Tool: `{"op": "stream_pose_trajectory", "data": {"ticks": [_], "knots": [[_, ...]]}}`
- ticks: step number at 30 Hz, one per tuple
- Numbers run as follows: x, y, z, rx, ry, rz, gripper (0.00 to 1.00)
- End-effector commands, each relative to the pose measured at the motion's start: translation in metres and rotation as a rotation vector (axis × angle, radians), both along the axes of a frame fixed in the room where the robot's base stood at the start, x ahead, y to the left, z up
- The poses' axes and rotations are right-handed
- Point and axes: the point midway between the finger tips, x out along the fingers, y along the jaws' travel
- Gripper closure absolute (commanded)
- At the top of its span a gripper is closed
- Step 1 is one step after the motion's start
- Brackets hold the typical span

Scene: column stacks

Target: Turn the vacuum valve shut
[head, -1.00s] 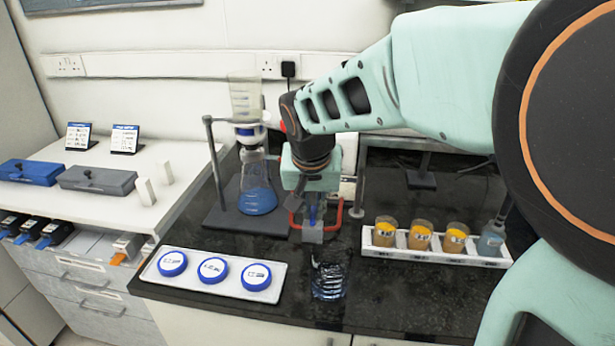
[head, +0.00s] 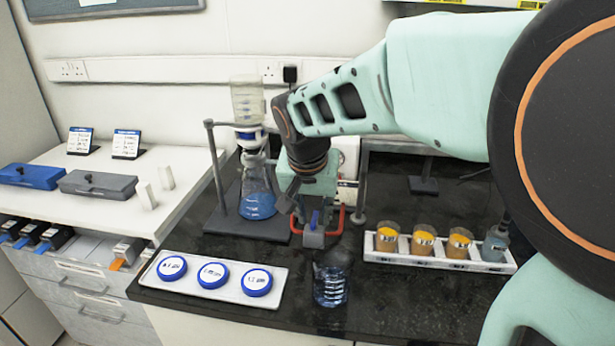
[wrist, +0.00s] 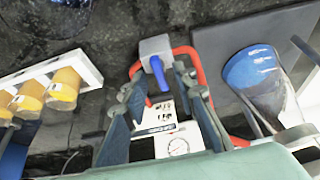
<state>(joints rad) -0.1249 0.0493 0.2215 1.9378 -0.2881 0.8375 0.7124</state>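The vacuum valve is a grey block (head: 313,239) with a blue lever handle (head: 315,219), low on the dark bench among red tubing (head: 338,222). In the wrist view the block (wrist: 155,46) and the blue handle (wrist: 159,76) show clearly, the handle angled towards my gripper. My gripper (head: 306,205) is close above and behind the valve. In the wrist view my gripper (wrist: 160,92) is open, its two fingers apart on either side of the handle's line. I cannot tell whether a finger touches the handle.
A filter flask with blue liquid (head: 257,198) stands left on a dark stand base. A white tray with blue-lidded dishes (head: 224,292) is front left. A white rack of amber jars (head: 437,261) is right.

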Motion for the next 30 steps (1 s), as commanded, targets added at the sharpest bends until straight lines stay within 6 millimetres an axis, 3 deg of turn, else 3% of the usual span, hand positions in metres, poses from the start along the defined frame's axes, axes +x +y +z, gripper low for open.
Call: {"op": "stream_pose_trajectory", "data": {"ticks": [10,21,30], "knots": [[0.001,0.0,0.009,0.0,-0.003,0.0,0.74],[0.001,0.001,0.077,0.002,-0.003,0.0,0.74],[0.0,0.0,0.1,0.0,0.0,0.001,0.74]]}}
